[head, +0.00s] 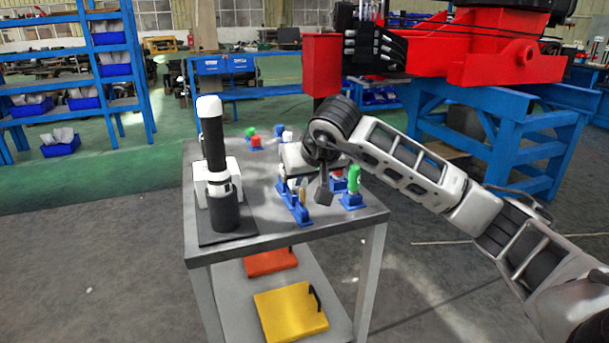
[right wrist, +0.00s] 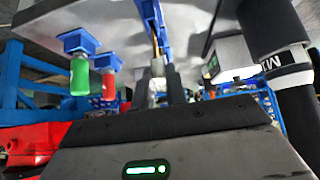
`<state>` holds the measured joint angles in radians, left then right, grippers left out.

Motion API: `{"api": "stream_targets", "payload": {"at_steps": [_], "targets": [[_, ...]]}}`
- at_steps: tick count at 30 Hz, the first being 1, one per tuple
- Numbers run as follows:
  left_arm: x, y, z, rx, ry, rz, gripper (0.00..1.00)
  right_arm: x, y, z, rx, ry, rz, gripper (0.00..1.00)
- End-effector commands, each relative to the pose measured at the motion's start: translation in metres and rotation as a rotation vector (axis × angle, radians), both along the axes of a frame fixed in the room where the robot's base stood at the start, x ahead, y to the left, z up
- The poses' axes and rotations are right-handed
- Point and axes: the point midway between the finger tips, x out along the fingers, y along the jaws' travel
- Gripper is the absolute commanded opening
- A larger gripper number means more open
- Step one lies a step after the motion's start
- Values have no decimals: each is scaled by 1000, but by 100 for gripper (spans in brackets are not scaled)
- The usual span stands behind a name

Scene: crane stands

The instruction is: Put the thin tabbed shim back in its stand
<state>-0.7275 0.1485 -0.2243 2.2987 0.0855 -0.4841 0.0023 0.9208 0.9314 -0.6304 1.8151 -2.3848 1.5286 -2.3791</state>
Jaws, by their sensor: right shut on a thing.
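My right gripper (head: 308,184) is over the table beside a long blue stand (head: 297,209). In the right wrist view the gripper (right wrist: 158,70) is shut on a thin, brass-coloured piece, apparently the shim (right wrist: 155,44). The piece is right at the blue stand (right wrist: 149,12); I cannot tell whether it is seated in it or just above it. In the head view the wrist and fingers hide part of the stand, and the shim's tab cannot be made out. My left gripper is not in view.
A green-topped piece (head: 353,179) in a blue stand is close to the right of the gripper. Red, green and white pieces in small stands are at the back. A black and white upright device (head: 222,205) occupies the table's left side. The front table edge is bare.

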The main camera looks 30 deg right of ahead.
Motion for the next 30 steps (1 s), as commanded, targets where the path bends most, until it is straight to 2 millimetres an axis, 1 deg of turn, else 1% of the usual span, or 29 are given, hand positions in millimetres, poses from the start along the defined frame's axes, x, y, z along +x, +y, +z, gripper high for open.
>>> {"api": "stream_targets", "payload": {"at_steps": [3, 26, 27, 28, 29, 30], "targets": [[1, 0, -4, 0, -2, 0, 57, 0, 0, -6, -1, 0, -1, 0], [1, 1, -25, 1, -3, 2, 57, 0, 0, -37, 0, 0, 0, 0], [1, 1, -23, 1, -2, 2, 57, 0, 0, -35, 1, 0, 1, 25], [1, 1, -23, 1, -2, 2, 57, 0, 0, -35, 0, 0, 0, 33], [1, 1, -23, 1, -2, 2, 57, 0, 0, -35, 0, 0, 0, 39], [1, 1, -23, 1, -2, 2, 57, 0, 0, -34, 0, 0, 0, 39]]}}
